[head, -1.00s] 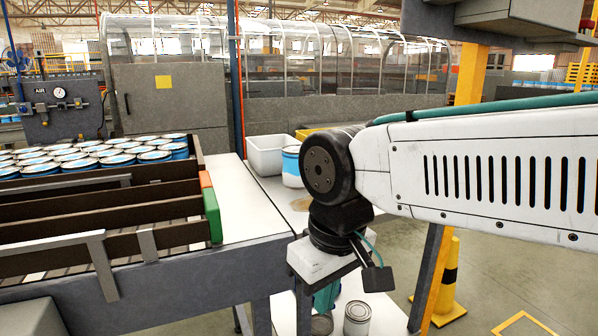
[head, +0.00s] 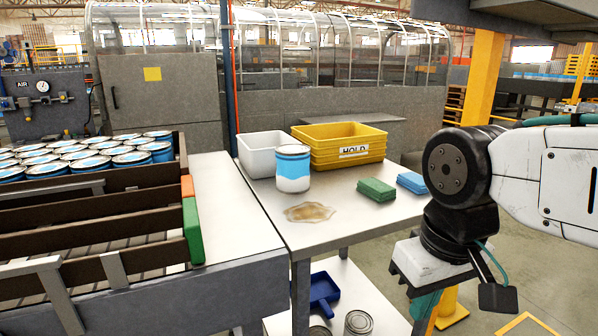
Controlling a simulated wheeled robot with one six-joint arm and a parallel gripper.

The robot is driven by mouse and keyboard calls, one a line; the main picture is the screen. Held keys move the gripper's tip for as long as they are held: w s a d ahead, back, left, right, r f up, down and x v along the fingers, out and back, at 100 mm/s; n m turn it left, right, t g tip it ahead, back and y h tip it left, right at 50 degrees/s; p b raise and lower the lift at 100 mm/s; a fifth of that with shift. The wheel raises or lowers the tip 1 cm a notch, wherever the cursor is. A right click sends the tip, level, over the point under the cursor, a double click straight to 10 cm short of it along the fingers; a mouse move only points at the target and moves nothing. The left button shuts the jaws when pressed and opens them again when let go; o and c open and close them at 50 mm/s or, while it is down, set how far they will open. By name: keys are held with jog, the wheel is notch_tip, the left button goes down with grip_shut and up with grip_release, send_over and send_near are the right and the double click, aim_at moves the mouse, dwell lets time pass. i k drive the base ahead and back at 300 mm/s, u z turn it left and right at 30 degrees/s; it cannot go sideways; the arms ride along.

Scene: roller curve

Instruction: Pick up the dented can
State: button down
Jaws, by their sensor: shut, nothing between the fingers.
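A blue and white can (head: 293,170) with a grey lid stands upright on the grey side table (head: 345,232), in front of a white bin. I cannot make out a clear dent on it. Many similar cans (head: 90,163) stand close together on the conveyor at the left. My gripper (head: 425,303) hangs low at the right, beyond the table's right front edge and well apart from the can. It is shut and empty, and its fingertips are partly hidden.
A brown puddle (head: 310,212) lies in front of the can. A white bin (head: 262,152), a yellow HOLD crate (head: 340,140), a green sponge (head: 376,190) and a blue one (head: 411,182) are on the table. A blue dustpan (head: 322,290) and bare cans (head: 358,323) are on the shelf below.

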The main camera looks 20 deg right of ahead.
aim_at(293, 161)
jog(key=u, duration=0.45)
jog(key=i, duration=0.95)
jog(key=z, duration=0.65)
